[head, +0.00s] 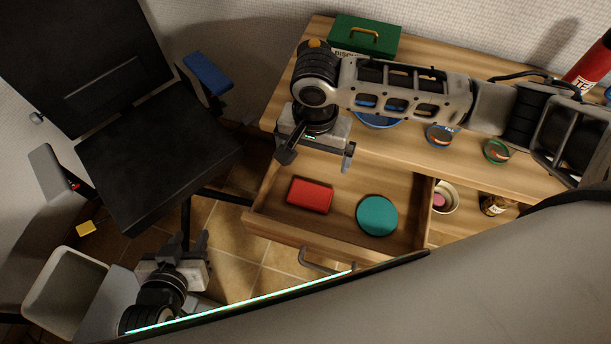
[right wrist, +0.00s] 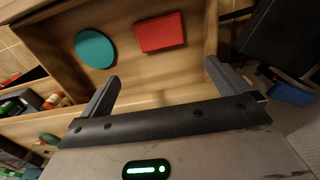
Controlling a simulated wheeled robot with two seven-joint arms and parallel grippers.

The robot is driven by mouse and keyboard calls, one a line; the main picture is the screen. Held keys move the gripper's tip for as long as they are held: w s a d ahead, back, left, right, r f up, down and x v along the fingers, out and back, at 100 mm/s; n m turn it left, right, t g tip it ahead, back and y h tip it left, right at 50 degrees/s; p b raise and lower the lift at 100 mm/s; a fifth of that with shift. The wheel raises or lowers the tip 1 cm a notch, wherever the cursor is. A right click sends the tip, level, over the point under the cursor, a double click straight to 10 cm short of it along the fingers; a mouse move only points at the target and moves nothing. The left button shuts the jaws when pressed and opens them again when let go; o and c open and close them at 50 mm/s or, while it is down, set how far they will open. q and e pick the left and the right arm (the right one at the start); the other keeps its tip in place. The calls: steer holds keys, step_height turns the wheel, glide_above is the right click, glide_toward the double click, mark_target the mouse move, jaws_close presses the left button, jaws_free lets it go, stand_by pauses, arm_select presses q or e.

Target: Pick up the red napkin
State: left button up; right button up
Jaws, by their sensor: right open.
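The red napkin (head: 310,195) is a small red rectangle lying flat in the open wooden drawer (head: 335,224), left of a round teal item (head: 377,215). It also shows in the right wrist view (right wrist: 159,32), beyond the fingertips. My right gripper (head: 318,162) is open and empty above the back left of the drawer, apart from the napkin. In the right wrist view its two fingers (right wrist: 162,78) are spread wide. My left gripper (head: 189,245) is low over the floor at the lower left, away from the drawer. Its fingers look apart with nothing between them.
A green box (head: 363,37) stands on the wooden desk (head: 285,98), with small round tins (head: 496,150) and a red can (head: 590,66) to the right. A black chair (head: 160,160) stands left. A bowl (head: 449,203) and jar (head: 494,205) sit right of the drawer.

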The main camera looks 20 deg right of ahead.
glide_above(310, 194)
steer(key=f, duration=0.9)
steer(key=shift+w+d+b, duration=0.15)
steer(key=shift+d+b, duration=0.15)
steer(key=shift+b, duration=0.1)
steer(key=shift+s+a+f, duration=0.1)
steer(key=shift+a+f, duration=0.05)
steer(key=shift+f, duration=1.25)
steer(key=shift+s+a+f, duration=0.1)
steer(key=shift+f, duration=1.25)
steer(key=shift+c, duration=0.3)
steer(key=c, duration=0.6)
